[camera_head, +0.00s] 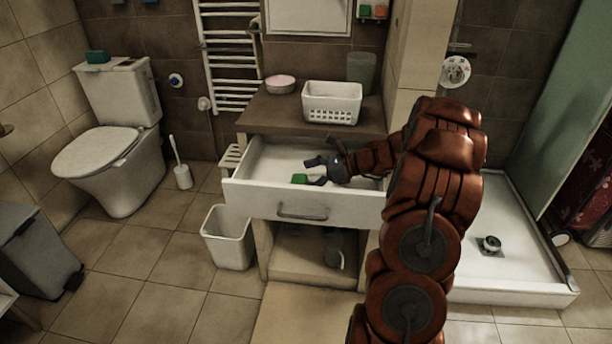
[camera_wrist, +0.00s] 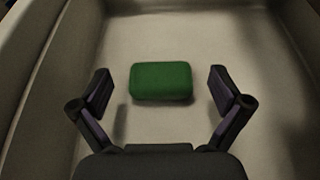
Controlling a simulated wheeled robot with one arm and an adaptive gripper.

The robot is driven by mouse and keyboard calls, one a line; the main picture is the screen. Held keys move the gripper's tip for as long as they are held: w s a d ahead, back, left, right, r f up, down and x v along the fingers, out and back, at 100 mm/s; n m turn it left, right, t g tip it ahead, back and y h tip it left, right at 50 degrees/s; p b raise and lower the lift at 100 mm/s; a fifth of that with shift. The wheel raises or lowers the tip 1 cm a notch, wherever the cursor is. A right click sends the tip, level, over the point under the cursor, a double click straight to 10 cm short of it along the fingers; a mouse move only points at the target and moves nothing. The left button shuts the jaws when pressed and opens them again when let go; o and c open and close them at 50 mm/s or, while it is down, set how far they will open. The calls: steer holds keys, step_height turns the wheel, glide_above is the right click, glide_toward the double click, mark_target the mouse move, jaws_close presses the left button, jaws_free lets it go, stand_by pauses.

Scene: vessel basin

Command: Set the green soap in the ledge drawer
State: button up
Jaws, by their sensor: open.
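In the wrist view the soap (camera_wrist: 161,81) rests on the pale drawer floor (camera_wrist: 203,42), just beyond my fingertips. My gripper (camera_head: 314,171) reaches into the drawer from the right. In the wrist view my gripper (camera_wrist: 160,84) is open, with one finger on each side of the soap and gaps between. No finger appears to touch it.
A white bin (camera_head: 229,238) stands on the floor to the left. The drawer walls surround my gripper.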

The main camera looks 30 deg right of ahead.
steer(key=shift+f, duration=0.15)
steer(key=shift+d+r, duration=0.1)
steer(key=shift+r, duration=0.35)
steer(key=v, duration=1.2)
steer(key=shift+r, duration=0.25)
steer(key=shift+r+p, duration=0.1)
steer(key=shift+p, duration=0.2)
